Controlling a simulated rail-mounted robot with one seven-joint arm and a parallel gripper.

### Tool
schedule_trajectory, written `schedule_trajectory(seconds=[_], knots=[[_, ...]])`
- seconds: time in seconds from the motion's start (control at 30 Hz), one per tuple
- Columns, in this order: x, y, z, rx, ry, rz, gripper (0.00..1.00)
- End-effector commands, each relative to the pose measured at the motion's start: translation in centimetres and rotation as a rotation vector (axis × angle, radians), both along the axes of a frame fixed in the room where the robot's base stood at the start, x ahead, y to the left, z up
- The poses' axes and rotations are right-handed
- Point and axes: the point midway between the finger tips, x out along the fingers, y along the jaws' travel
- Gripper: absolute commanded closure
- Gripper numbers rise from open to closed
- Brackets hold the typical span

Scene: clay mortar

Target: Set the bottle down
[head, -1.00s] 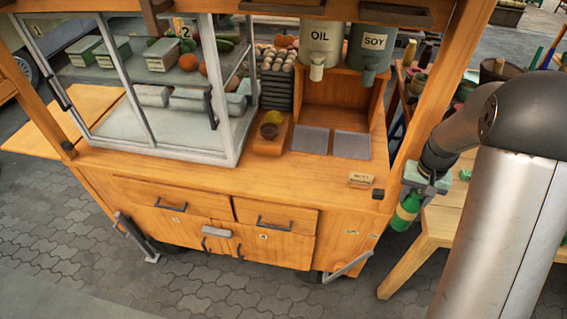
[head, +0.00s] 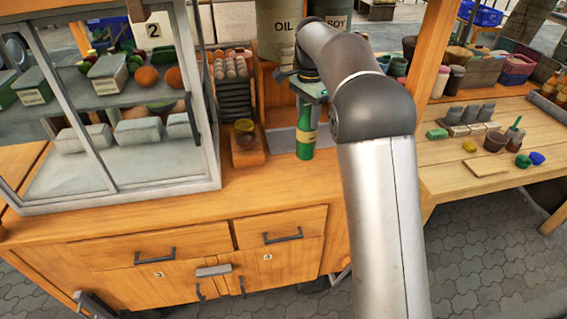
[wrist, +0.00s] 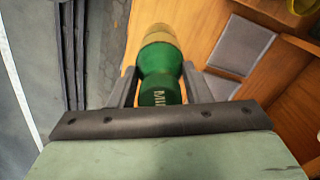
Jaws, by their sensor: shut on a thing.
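My gripper (head: 308,97) is shut on a green bottle (head: 306,130) with a pale label band. In the head view the bottle hangs upright below the gripper, over the cart's wooden counter near a grey pad (head: 281,139). I cannot tell whether its base touches the counter. In the wrist view the bottle (wrist: 160,62) sits between the two fingers, with its gold band and some lettering showing. Two grey pads (wrist: 241,45) show to its right there. My arm hides part of the pad area in the head view.
A small wooden stand with a dark bowl (head: 245,128) is just left of the bottle. The OIL dispenser (head: 282,40) and SOY dispenser (head: 338,20) stand behind. A glass case (head: 215,150) fills the left. The front counter strip (head: 262,190) is clear.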

Motion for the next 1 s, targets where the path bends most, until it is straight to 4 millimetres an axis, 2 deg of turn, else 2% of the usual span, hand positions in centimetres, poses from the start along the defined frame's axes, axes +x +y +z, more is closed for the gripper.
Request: schedule_trajectory(seconds=[0.3,0.43,0.6,0.87,1.0], knots=[[1.7,7.7,-3.1,0.001,0.002,0.008,1.00],[2.1,9.6,-5.7,0.001,0.002,0.006,1.00],[2.5,11.2,-7.7,0.001,0.001,0.005,1.00],[2.8,12.5,-9.4,0.001,0.001,0.006,1.00],[2.7,12.3,-11.6,0.001,0.001,0.004,1.00]])
